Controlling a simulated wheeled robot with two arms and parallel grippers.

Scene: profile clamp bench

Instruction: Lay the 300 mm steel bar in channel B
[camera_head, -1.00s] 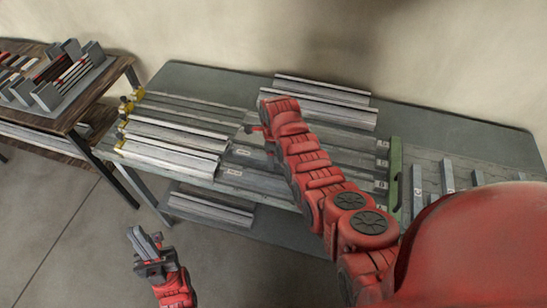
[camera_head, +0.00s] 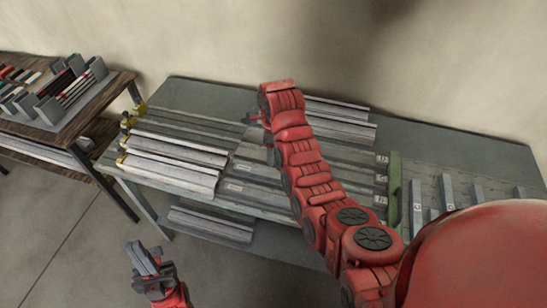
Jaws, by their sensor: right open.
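The clamp bench (camera_head: 455,150) carries long grey profiles and channels running left to right, with small labels too small to read surely, so I cannot tell which is channel B. Several pale bars (camera_head: 172,172) lie at its left part, beside yellow clamps (camera_head: 124,140). I cannot tell which bar is the 300 mm steel one. My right gripper (camera_head: 258,120) is open above the middle of the bench, partly hidden by its own arm, which also hides part of the channels. My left gripper (camera_head: 146,262) is low in front of the bench, above the floor; its jaw state is unclear.
A wooden side table (camera_head: 60,140) at the left holds a grey rack (camera_head: 100,68) with several thin rods. A green stop (camera_head: 394,188) and upright grey posts (camera_head: 417,205) stand at the right. More profiles (camera_head: 210,225) lie on a lower shelf. A wall closes the back.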

